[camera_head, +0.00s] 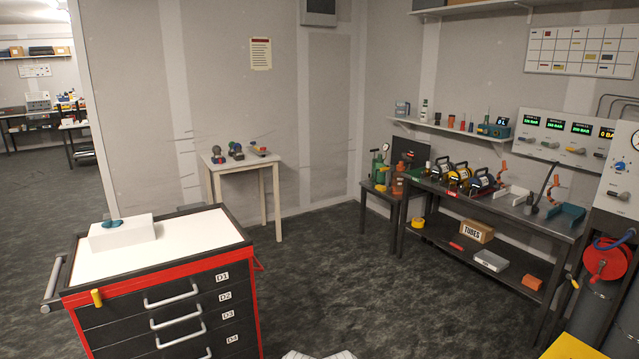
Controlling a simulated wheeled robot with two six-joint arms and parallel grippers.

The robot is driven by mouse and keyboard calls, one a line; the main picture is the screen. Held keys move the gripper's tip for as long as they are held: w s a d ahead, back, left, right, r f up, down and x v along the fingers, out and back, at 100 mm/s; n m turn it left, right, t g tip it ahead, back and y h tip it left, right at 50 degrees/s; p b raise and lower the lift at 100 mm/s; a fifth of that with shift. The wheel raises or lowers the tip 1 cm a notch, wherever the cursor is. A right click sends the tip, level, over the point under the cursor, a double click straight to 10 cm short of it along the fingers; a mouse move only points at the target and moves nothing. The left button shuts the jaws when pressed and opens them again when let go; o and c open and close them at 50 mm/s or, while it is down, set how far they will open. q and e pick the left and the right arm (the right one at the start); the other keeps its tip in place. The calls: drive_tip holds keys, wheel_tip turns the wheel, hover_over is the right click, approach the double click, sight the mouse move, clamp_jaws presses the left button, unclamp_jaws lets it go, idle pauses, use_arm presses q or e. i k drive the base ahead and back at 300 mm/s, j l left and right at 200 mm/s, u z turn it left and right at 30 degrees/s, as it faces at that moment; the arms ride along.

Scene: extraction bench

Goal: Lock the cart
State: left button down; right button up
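The cart (170,308) stands at the lower left, with a red frame, dark drawer fronts labelled D1 to D4 and a white top. The visible drawers look shut. A small yellow cylinder (97,297) sticks out at the upper left corner of its front; I cannot tell its lock state. A white block (122,234) with a teal object (113,222) on it sits on the top. A grey push handle (53,283) is on the cart's left side. Neither of my grippers is in view.
A small table (245,161) with coloured parts stands against the back wall. A long dark workbench (520,223) with several tools runs along the right wall. A red hose reel (604,259) is at the far right. Dark floor (330,270) between cart and bench is clear.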

sight(97, 296)
drive_tip(key=u, duration=1.4)
